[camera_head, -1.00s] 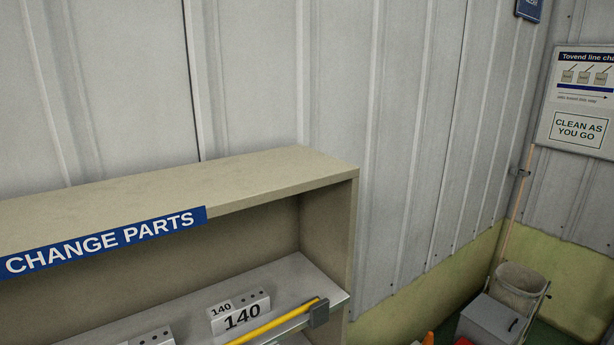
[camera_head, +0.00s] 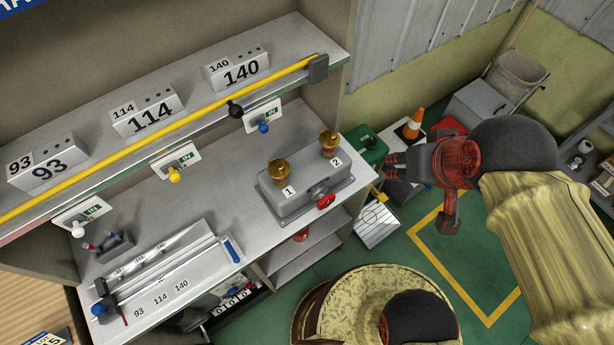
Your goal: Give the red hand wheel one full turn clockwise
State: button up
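The red hand wheel (camera_head: 326,201) is small and sits on the front side of a grey metal box (camera_head: 305,190) on the bench, at its right end. The box carries two brass cups marked 1 and 2. My gripper (camera_head: 385,165) is dark grey, on a red wrist, to the right of the wheel and apart from it. It points left, beyond the bench's right end in the picture. Its fingers look small and dark, and I cannot make out a gap between them. Nothing shows held in it.
A yellow bar (camera_head: 170,137) runs along the shelf above the bench (camera_head: 215,215). Blocks marked 93, 114 and 140 (camera_head: 237,70) stand on that shelf. A green box (camera_head: 370,152) and an orange cone (camera_head: 413,124) are near my gripper. Green floor with yellow marking (camera_head: 425,255) lies in front.

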aim_at(325, 201)
jog(key=l+u, duration=0.2)
jog(key=u, duration=0.2)
jog(key=k+l+u, duration=0.1)
jog(key=u, duration=0.25)
jog(key=l+u, duration=0.2)
jog(key=u, duration=0.2)
jog(key=k, duration=0.05)
